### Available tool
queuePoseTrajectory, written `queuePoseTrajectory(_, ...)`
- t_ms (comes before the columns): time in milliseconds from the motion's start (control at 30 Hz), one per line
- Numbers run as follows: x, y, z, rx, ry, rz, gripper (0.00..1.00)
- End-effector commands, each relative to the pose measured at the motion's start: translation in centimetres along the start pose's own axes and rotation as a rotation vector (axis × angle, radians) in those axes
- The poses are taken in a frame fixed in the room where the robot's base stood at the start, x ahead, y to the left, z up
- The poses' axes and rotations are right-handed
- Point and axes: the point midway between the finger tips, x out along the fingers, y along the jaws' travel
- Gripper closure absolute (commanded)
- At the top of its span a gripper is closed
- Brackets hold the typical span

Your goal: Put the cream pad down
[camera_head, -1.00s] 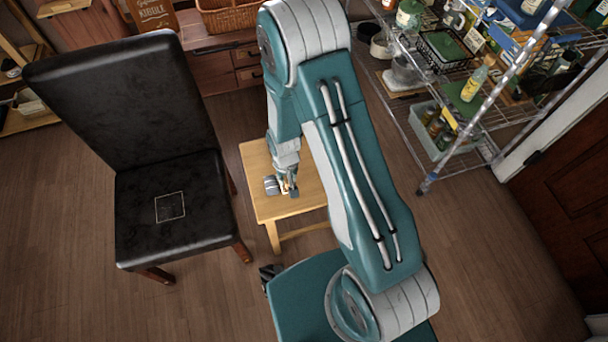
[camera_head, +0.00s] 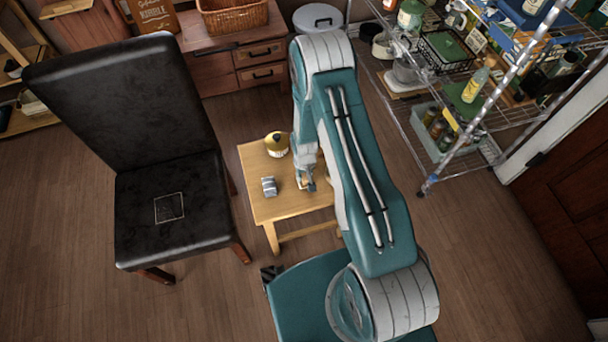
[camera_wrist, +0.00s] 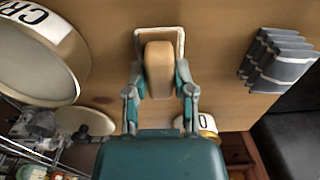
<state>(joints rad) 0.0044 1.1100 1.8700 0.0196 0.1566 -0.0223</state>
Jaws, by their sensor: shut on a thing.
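My gripper (camera_wrist: 159,95) is shut on a tan, rounded block, which I take to be the cream pad (camera_wrist: 158,70). A cream, square-cornered rim shows just beyond it in the wrist view. In the head view, my gripper (camera_head: 307,184) is low over the right part of the small wooden table (camera_head: 280,208), and my arm hides most of the pad. I cannot tell whether the pad touches the tabletop. A thin pale square outline (camera_head: 169,208) marks the black chair's seat (camera_head: 140,235).
A grey striped thing (camera_head: 269,187) lies on the table, left of my gripper. A yellow-topped pot (camera_head: 276,143) stands at the table's back. A large lettered round container (camera_wrist: 40,55) is close in the wrist view. A wire shelf (camera_head: 425,185) stands to the right.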

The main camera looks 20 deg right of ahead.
Motion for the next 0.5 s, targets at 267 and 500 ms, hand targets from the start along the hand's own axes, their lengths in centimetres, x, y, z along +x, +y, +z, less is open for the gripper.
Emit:
queuePoseTrajectory(267, 0.15, -0.14, 0.00, -0.002, 0.000, 0.001, 0.40)
queuePoseTrajectory(500, 0.14, -0.12, 0.01, -0.002, -0.001, 0.001, 0.33)
